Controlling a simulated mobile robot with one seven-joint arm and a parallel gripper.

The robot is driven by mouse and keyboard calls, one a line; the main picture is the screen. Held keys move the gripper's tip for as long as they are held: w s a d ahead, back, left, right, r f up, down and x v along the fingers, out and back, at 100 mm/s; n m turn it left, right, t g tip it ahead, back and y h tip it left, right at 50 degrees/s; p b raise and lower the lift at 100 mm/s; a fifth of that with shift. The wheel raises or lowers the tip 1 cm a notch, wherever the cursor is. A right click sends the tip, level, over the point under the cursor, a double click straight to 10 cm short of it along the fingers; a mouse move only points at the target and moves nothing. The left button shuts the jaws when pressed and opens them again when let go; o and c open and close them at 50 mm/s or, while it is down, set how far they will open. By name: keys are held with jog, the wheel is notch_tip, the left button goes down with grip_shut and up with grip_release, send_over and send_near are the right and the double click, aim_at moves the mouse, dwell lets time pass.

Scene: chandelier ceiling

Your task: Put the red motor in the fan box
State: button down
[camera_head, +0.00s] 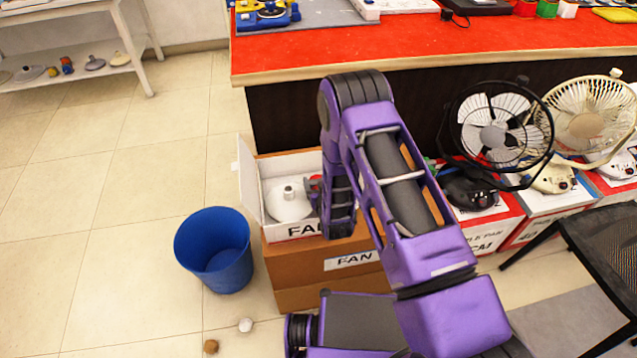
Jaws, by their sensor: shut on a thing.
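The fan box (250,187) is a white open carton with its flap up, standing on a brown carton labelled FAN. A white domed part with a short neck (289,203) lies inside it. My gripper (313,191) is at the right side of the box opening, mostly hidden behind my purple wrist. It is shut on the red motor (314,182), of which only a small red patch shows beside the wrist. I cannot tell whether the motor touches the box or the white part.
A blue bin (214,250) stands on the floor left of the cartons. A red-topped counter (420,45) rises behind. Fans on boxes, including a black fan (495,133), stand at right near a dark chair (600,250). Two small round things lie on the floor in front.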

jog(key=shift+f, duration=0.15)
jog(key=shift+f, duration=0.1)
grip_release()
jog(key=shift+f, duration=0.15)
jog(key=shift+s+r, duration=0.2)
jog(key=shift+r, duration=0.25)
jog(key=p+v, duration=0.1)
jog(key=v, duration=1)
jog(key=shift+s+d, duration=0.2)
jog(key=shift+s, duration=0.05)
